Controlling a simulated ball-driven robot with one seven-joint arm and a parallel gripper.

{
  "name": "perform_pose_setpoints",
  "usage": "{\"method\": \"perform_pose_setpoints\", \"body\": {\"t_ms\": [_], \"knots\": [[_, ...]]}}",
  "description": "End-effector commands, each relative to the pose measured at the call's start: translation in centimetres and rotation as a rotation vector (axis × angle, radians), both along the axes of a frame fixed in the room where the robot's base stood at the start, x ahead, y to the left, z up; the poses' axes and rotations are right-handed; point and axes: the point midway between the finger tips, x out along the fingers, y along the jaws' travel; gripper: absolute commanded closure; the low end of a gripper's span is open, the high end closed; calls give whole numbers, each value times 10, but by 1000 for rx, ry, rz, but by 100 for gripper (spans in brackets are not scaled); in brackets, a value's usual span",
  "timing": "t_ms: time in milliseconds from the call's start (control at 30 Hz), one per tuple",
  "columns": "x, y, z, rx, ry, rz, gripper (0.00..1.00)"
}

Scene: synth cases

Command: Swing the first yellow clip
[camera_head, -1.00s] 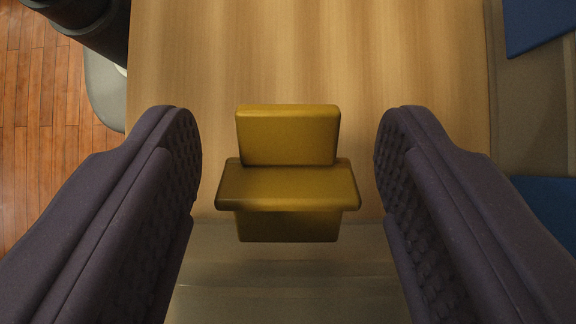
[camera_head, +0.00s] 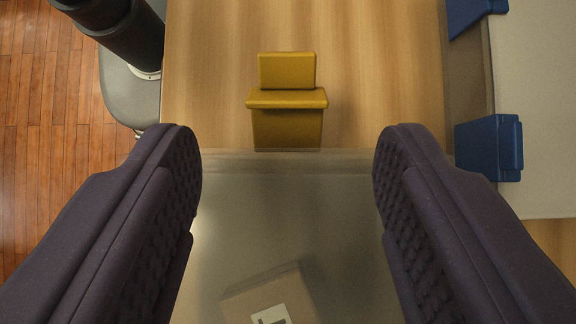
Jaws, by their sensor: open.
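The yellow clip (camera_head: 287,98) shows in the head camera view, above the middle of the picture, at the edge where the wooden surface (camera_head: 380,60) meets a greyish see-through panel (camera_head: 270,215). It has an upper block, a wider bar across it and a lower block. My gripper (camera_head: 287,150) is open, one dark padded finger at each side of the picture. The clip lies beyond the fingertips, centred between their lines, and neither finger touches it.
A brown box with a white label (camera_head: 270,305) shows dimly below the panel. Two blue clips, one at the top right (camera_head: 472,14) and one lower (camera_head: 488,148), sit along a pale panel's edge (camera_head: 540,100). Wooden floor (camera_head: 50,120) shows at left.

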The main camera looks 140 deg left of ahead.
Motion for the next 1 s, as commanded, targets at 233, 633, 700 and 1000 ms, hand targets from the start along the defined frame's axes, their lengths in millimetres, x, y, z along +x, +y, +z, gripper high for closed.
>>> {"method": "perform_pose_setpoints", "body": {"t_ms": [233, 633, 700, 1000], "knots": [[-10, 14, -9, -132, 2, 12, 40], [-89, 62, -36, -1191, -735, -161, 40], [-102, 71, -41, -1243, -921, -117, 40], [-137, 105, -42, -1157, -1452, -3, 40]]}}
